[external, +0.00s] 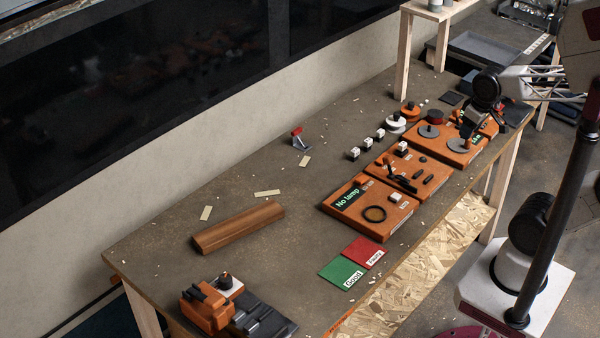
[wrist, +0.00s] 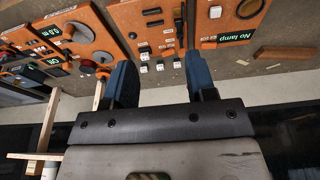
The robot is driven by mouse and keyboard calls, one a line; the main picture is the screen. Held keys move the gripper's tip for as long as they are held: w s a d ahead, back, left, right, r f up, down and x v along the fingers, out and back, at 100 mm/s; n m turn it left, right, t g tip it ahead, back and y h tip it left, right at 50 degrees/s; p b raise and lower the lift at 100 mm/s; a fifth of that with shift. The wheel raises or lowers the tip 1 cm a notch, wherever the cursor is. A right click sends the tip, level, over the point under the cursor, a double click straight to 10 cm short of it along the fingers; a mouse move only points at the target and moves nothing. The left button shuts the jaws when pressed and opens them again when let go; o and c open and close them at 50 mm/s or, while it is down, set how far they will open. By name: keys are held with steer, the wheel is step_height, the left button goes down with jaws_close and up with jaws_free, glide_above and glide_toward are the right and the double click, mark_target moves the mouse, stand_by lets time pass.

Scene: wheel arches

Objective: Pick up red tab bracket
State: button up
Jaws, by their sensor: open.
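The red tab bracket (external: 298,138) stands on the brown table left of the row of white-topped blocks in the external view. It has a red tab on top and a grey angled lower part. I cannot make it out in the wrist view. My gripper (wrist: 159,64) is open, with two blue fingers spread apart and nothing seen between them. It is over the right end of the table in the external view, well away from the bracket; its fingers are hard to see there.
Orange panels (external: 340,212) with knobs and displays line the table's near side. Several white-topped blocks (external: 367,142) stand behind them. A wooden bar (external: 238,228), a green square (external: 342,273) and a red square (external: 362,252) lie further left. Table around the bracket is mostly clear.

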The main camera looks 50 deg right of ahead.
steer(key=w+a+f+m+g+y, duration=0.1)
steer(key=w+m+y, duration=0.3)
steer(key=w, duration=1.2)
steer(key=w+a+f+m+g+y, duration=0.15)
steer(key=w+m, duration=0.45)
steer(key=w, duration=1)
steer(key=m+t+y, duration=0.2)
steer(key=m+y, duration=0.5)
steer(key=m, duration=0.3)
glide_toward(300, 128)
steer(key=a, duration=0.1)
steer(key=shift+w+a+f+h, duration=0.15)
steer(key=shift+w+f+h, duration=0.05)
steer(key=shift+f+h, duration=0.05)
steer(key=shift+a, duration=0.1)
steer(key=shift+x, duration=1.25)
steer(key=shift+a, duration=0.1)
